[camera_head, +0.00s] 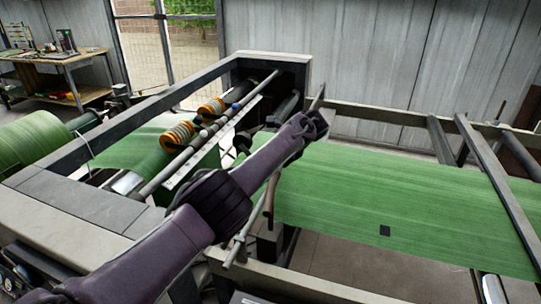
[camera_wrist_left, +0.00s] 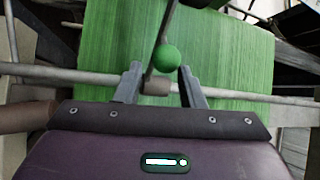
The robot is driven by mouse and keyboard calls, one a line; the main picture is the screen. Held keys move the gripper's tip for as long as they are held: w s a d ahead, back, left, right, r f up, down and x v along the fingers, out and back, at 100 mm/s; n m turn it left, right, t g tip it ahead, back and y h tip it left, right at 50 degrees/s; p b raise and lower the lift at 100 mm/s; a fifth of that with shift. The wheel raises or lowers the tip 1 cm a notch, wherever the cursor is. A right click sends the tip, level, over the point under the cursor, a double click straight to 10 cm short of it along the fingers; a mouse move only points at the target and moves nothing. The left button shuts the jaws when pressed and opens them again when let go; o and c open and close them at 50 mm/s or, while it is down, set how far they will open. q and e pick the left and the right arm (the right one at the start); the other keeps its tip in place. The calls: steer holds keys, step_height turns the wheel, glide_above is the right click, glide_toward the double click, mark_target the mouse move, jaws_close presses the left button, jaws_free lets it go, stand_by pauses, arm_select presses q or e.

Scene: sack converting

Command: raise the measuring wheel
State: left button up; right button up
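In the left wrist view, a green ball knob (camera_wrist_left: 167,58) sits on a thin dark lever (camera_wrist_left: 170,20), just beyond my left gripper (camera_wrist_left: 159,72). Its two fingers are apart, with a gap on each side of the knob. A brownish collar (camera_wrist_left: 155,87) on a long grey rod (camera_wrist_left: 60,74) shows between the fingers. In the head view, my left gripper (camera_head: 317,121) reaches over the machine beside the green web; the knob is hidden there. I cannot make out the measuring wheel in either view. My right gripper is not in view.
A green woven web (camera_head: 400,200) runs across the machine between grey frame rails (camera_head: 410,118). Orange rings (camera_head: 180,135) sit on a bar to the left. A green roll (camera_head: 30,142) lies at far left, and a workbench (camera_head: 60,58) stands behind it.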

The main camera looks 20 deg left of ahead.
arm_select(q)
steer(key=shift+o, duration=1.1)
steer(key=shift+w+d+r, duration=0.1)
steer(key=shift+w+d, duration=0.05)
steer(key=shift+d, duration=0.1)
steer(key=shift+a+r, duration=0.2)
steer(key=shift+r, duration=0.1)
steer(key=b+v, duration=0.1)
steer(key=v, duration=0.6)
steer(key=shift+d, duration=0.4)
